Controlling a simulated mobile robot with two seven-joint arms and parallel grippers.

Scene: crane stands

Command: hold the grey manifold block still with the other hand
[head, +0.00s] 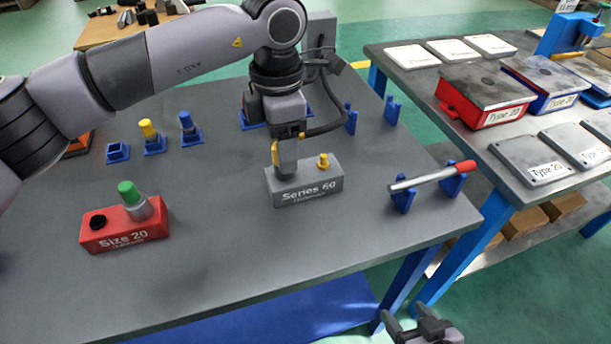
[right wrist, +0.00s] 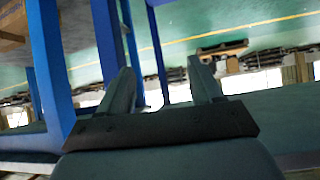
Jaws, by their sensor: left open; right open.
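The grey manifold block (head: 309,195), labelled "Series 60", sits on the grey table, with a small yellow fitting (head: 323,160) on its top right. My left gripper (head: 287,153) is open and points down at the left part of the block's top. It hides that part, and I cannot tell whether it touches the block. My right gripper (head: 422,326) is open and empty, low in front of the table's edge. In the right wrist view its two fingers (right wrist: 163,78) are spread with nothing between them.
A red "Size 20" block (head: 125,236) with a green-topped fitting stands at the left. A red-handled tool (head: 432,177) rests on blue holders right of the grey block. Blue table legs (right wrist: 108,40) stand close to my right gripper. The front middle of the table is clear.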

